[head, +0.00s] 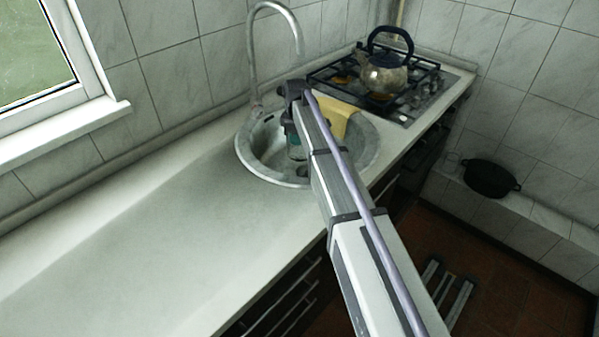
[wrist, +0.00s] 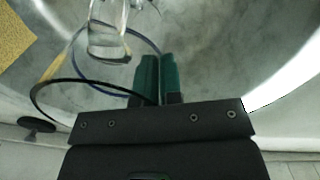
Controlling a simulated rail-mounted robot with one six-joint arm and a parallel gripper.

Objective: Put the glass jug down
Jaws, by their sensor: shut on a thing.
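In the head view the jug (head: 297,152) hangs below my gripper (head: 290,128) over the round metal sink (head: 262,172). My arm hides part of it. I cannot tell whether its base touches the sink.
A yellow cloth (head: 338,117) lies over the sink's far side, near a curved tap (head: 299,38). A kettle (head: 384,76) stands on the gas hob (head: 425,85) behind. The counter (head: 130,240) left of the sink is clear. A dark pot (head: 490,179) sits on a ledge at right.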

